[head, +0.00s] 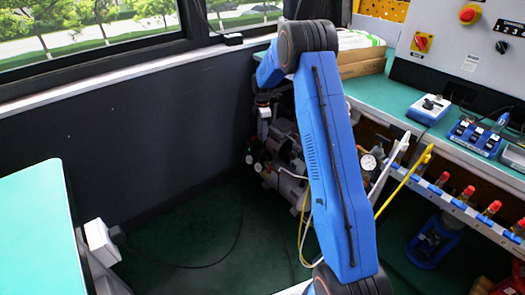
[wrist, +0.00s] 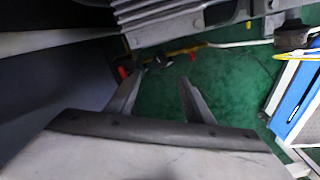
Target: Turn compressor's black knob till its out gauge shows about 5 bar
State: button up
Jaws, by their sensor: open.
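The compressor (head: 284,150) stands on the floor below the bench, partly hidden behind my blue arm. Small round gauges (head: 254,163) show at its left side, too small to read. I cannot pick out the black knob with certainty. My gripper (wrist: 162,77) is open and empty in the wrist view, fingers pointing toward the green floor. Grey ribbed metal of the compressor (wrist: 165,12) lies just beyond the fingertips at the top. In the head view, the gripper is near the compressor's upper left, too small to make out clearly.
A green-topped bench (head: 395,95) runs along the right, with a control box (head: 430,108) and a blue switch unit (head: 474,137). Another gauge (head: 368,162) shows right of my arm. A green table (head: 35,235) stands at left. The floor (head: 190,225) between is mostly clear, with a cable.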

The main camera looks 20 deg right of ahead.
aim_at(263, 151)
notch_tip(263, 151, down, 12)
jog(key=shift+f, duration=0.25)
dwell(0.4)
jog(key=c, duration=1)
